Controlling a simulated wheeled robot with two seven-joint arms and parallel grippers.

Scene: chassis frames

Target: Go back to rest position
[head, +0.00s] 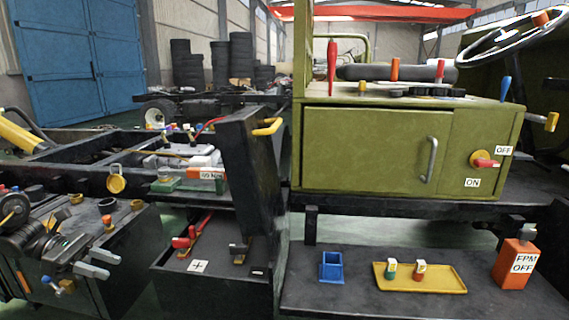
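My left gripper (115,267) is at the lower left of the head view, in front of the dark box there. Its two grey fingers are apart with nothing visible between them, so it is open and empty. The black wrist comes in from the left edge. My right gripper is not in view.
Near the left gripper is a dark box (128,250) with small fittings on top. An open compartment (215,285) holds a red lever. A green cabinet (365,150) stands above.

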